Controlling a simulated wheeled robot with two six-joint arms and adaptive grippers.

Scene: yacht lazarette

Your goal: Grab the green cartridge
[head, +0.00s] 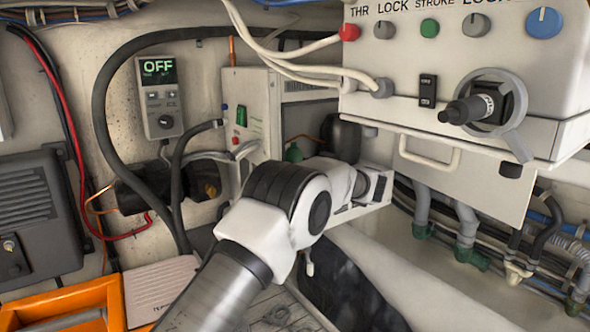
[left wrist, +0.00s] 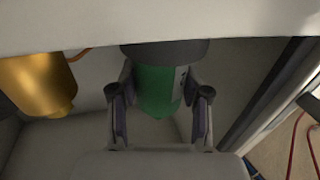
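The green cartridge (left wrist: 156,80) shows in the left wrist view, hanging with its rounded end down from a dark round collar under a pale panel. My left gripper (left wrist: 158,112) is open, with one finger on each side of the cartridge and narrow gaps visible. In the head view my left arm reaches in from the bottom toward the space under the white control box, and its fingers are hidden. A small green rounded part (head: 293,153) shows beside the arm there; I cannot tell whether it is the same cartridge. My right gripper is not in view.
A gold cylinder (left wrist: 37,82) hangs left of the cartridge. The white control box (head: 440,85) with knobs overhangs at the right. A black hose (head: 101,105) and a meter reading OFF (head: 160,97) are on the left wall. An orange tray (head: 70,295) sits at lower left.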

